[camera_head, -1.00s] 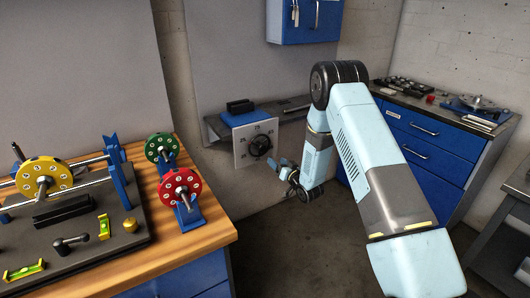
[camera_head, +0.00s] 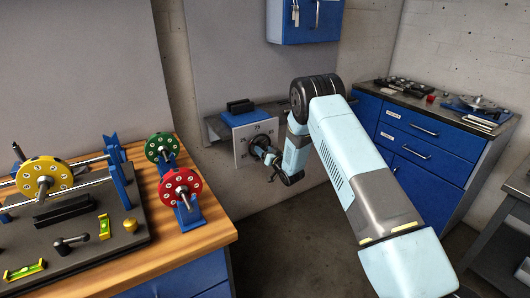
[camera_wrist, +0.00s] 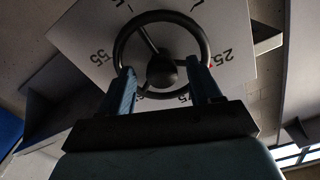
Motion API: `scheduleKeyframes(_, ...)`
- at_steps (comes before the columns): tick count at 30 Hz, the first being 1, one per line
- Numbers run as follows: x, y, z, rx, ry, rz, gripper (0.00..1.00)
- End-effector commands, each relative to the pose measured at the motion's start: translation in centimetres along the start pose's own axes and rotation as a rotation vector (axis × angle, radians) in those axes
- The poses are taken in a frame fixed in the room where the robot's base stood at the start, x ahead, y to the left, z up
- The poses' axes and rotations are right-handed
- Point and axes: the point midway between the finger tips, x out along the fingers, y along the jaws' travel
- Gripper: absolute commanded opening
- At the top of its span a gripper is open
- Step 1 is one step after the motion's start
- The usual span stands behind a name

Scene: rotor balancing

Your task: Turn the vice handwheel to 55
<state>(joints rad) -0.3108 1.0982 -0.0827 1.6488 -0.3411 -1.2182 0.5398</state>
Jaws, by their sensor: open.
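The black handwheel (camera_wrist: 162,70), with a round rim, spokes and a dark hub, fills the upper middle of the wrist view. Behind it is a white dial plate (camera_wrist: 82,32) with numbers, among them 55 at upper left and 25 at right. A small red mark (camera_wrist: 211,66) shows beside the 25. My gripper (camera_wrist: 160,64) is open, with its two blue fingers apart at the left and right of the hub, close to the wheel; I cannot tell whether they touch it. In the head view my gripper (camera_head: 271,160) partly hides the handwheel in front of the dial plate (camera_head: 241,151).
A blue vice body (camera_head: 246,118) sits above the dial plate on a wall shelf. A wooden bench (camera_head: 205,235) with yellow, green and red rotor discs stands at the left. A blue cabinet (camera_head: 410,155) stands at the right. The floor between is clear.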

Motion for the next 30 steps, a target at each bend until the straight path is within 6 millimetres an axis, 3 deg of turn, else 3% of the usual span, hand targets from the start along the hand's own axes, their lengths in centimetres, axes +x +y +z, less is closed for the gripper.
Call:
scheduleKeyframes(4,-0.02,-0.01,-0.01,0.0,0.0,0.0,0.61)
scheduleKeyframes(21,-0.05,0.06,-0.04,-0.001,0.001,0.001,0.07)
scheduleKeyframes(30,-0.07,0.15,-0.06,-0.039,0.001,0.002,0.07)
